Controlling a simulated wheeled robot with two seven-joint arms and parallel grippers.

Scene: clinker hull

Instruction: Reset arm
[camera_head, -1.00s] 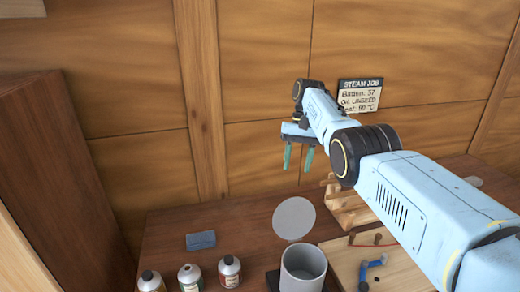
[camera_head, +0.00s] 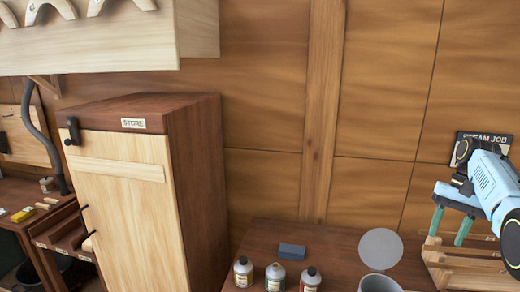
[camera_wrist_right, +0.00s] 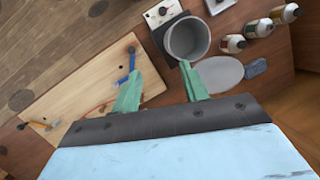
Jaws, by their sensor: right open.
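My right gripper (camera_head: 452,226) is at the right edge of the head view, raised in front of the plank wall and the partly covered steam job sign (camera_head: 486,140). Its two green fingers point down and stand apart, with nothing between them. In the right wrist view the open fingers (camera_wrist_right: 160,85) hang above the bench, with a grey pot (camera_wrist_right: 187,38) beyond them. My left gripper is not in view.
A tall store cabinet (camera_head: 125,205) stands left of the bench (camera_head: 262,238). Several bottles (camera_head: 275,275), a blue block (camera_head: 292,251) and a grey disc (camera_head: 381,249) are on the bench. A wooden board (camera_wrist_right: 70,95) with a blue-handled tool lies below my right gripper.

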